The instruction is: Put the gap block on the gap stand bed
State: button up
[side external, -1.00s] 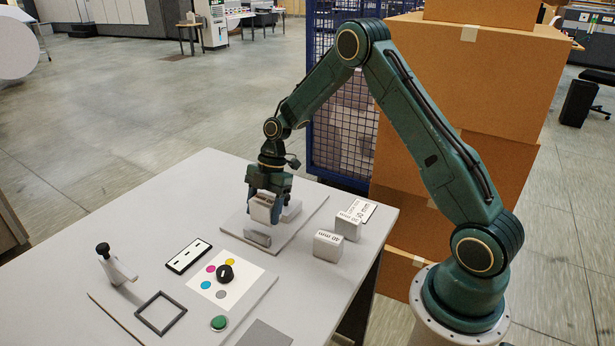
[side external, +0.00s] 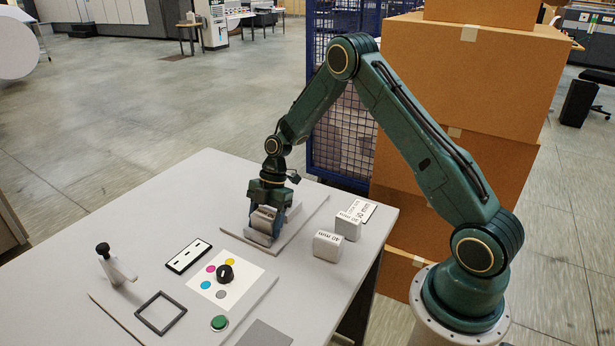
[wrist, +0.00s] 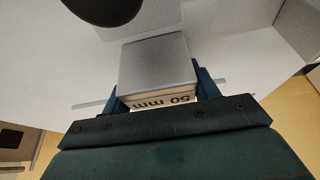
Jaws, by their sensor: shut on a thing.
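My gripper (side external: 264,222) is shut on a grey metal block in the side view. In the wrist view the block (wrist: 154,62) sits between my two fingers, with a "50 mm" label facing me. My gripper points down over the grey base plate of the gap stand (side external: 303,221). A light upright part of the stand shows beside my gripper, partly hidden. The low front part of the stand is largely covered by my gripper and the block. I cannot tell whether the block touches the bed.
A "40 mm" block (side external: 328,246) and another labelled block (side external: 347,226) stand right of the stand, near a label card (side external: 363,210). A black knob (side external: 224,272) on a colour-dot sheet, a green button (side external: 219,323) and a dark square frame (side external: 160,312) lie toward the front.

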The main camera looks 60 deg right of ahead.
jog(key=o, duration=1.1)
jog(key=shift+c, duration=0.2)
jog(key=shift+r, duration=0.1)
jog(key=v, duration=1.2)
jog(key=shift+d, duration=0.1)
